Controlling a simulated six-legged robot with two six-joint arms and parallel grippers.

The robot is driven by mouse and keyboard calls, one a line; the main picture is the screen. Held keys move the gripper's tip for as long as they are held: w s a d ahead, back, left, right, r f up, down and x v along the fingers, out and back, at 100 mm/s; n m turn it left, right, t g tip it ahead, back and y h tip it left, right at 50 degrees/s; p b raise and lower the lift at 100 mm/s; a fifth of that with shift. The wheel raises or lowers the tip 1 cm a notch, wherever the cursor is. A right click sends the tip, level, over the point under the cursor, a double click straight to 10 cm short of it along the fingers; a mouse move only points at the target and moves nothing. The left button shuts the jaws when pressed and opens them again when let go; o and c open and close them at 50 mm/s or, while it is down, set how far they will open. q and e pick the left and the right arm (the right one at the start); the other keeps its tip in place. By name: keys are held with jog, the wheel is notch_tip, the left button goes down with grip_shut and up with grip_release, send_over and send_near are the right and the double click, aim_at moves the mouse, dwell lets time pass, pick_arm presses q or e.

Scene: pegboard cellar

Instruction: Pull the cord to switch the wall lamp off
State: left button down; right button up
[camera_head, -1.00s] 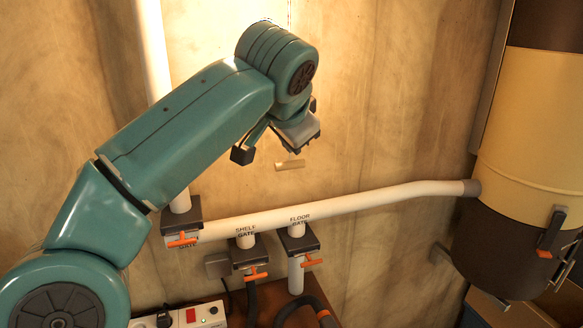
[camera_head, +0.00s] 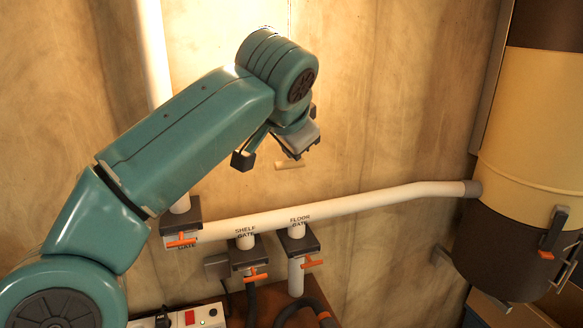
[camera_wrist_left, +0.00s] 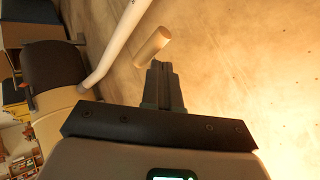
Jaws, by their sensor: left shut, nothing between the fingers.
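The cord's pale wooden pull handle (camera_head: 290,164) hangs in front of the wall, just below my left gripper (camera_head: 294,154) in the head view. The cord itself is hidden or too thin to make out. In the left wrist view the handle (camera_wrist_left: 152,47) lies just beyond the tips of my left gripper (camera_wrist_left: 160,66). Those fingers are shut with nothing between them. I cannot tell whether they touch the handle. The lamp is hidden behind my left arm, but a bright warm glow (camera_head: 222,25) lights the wall there. My right gripper is not in view.
A white pipe (camera_head: 350,202) runs across the wall below the handle to a cream and black drum (camera_head: 530,130) at the right. Gates with orange levers (camera_head: 256,274) hang under it. A power strip (camera_head: 205,317) lies below. The wall right of the gripper is clear.

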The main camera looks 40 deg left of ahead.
pick_arm(q)
jog(key=shift+f+b, duration=0.6)
jog(key=shift+f, duration=0.1)
dwell(0.4)
jog(key=shift+r, duration=0.15)
jog(key=shift+r+p, duration=1.3)
jog(key=shift+p, duration=0.2)
notch_tip(320, 180, up, 6)
jog(key=p, duration=0.2)
jog(key=shift+s, duration=0.1)
jog(key=shift+w, duration=0.2)
